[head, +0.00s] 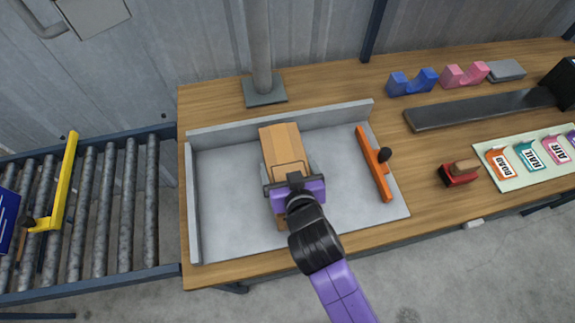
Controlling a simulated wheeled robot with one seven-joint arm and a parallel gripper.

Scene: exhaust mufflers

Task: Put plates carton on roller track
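A tan cardboard carton (281,142) lies lengthwise on a grey metal tray (228,200) with raised back and left walls, on the wooden bench. My gripper (291,172), with a purple body, is over the near half of the carton. Its dark fingers show at either side of the carton; whether they press on it cannot be told. The gripper hides much of the carton's near part. The roller track (112,215), with grey metal rollers, stands to the left of the bench.
An orange bar (374,165) with a black knob lies at the tray's right. A yellow bar (66,182) and blue panel (7,222) stand at the track's left; nearer rollers are clear. A grey post (261,45) stands behind the tray. A stamp (458,174) and label cards sit right.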

